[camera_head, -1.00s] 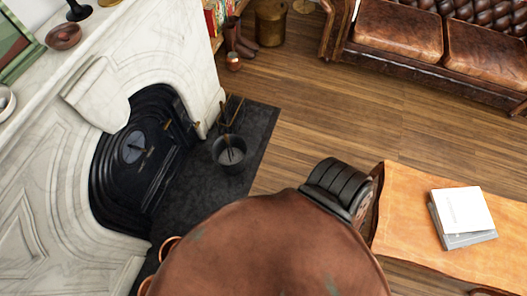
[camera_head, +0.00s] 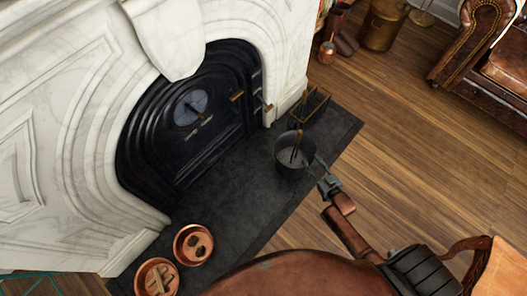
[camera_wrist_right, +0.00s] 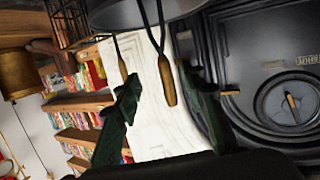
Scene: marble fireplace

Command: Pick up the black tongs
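A dark metal bucket (camera_head: 286,168) stands on the black hearth. Brown-handled tools stick up out of it, seemingly the black tongs (camera_head: 297,148); their lower ends are hidden inside. In the right wrist view, which is turned over, the bucket (camera_wrist_right: 190,10) is at the top. Two wooden handles on thin black stems hang from it, one of them (camera_wrist_right: 167,82) between the spread fingers, the other (camera_wrist_right: 123,68) near the left fingertip. My right gripper (camera_head: 322,170) is at the bucket's right side. It also shows in the wrist view (camera_wrist_right: 160,82), open and empty. My left gripper is not visible.
Two round copper containers (camera_head: 178,235), one holding dark lumps and one holding sticks, stand at the hearth's front. The marble fireplace (camera_head: 75,110) with its black insert (camera_head: 150,150) rises behind the bucket. The wooden floor (camera_head: 400,140) to the right is clear.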

